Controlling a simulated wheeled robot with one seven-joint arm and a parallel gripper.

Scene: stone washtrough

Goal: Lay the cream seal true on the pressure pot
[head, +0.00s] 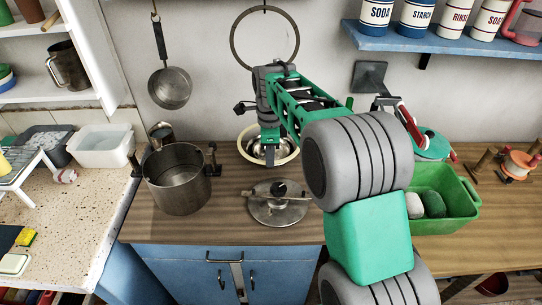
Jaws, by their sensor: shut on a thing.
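The cream seal (291,158) is a thin pale ring at the middle back of the counter. It shows around a shiny metal bowl (258,149); whether it touches the bowl I cannot tell. My gripper (269,152) points down at the seal and is shut on it, though the fingers hide the grip itself. The pressure pot (178,182) is a grey metal pot with dark side handles, standing open and upright on the wooden counter, left of my gripper. A round metal lid (277,208) with a dark knob lies in front of the seal.
A small metal vessel (160,133) stands behind the pot. A green tub (455,217) stands right of my arm. Bare wood (232,178) lies between pot and lid.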

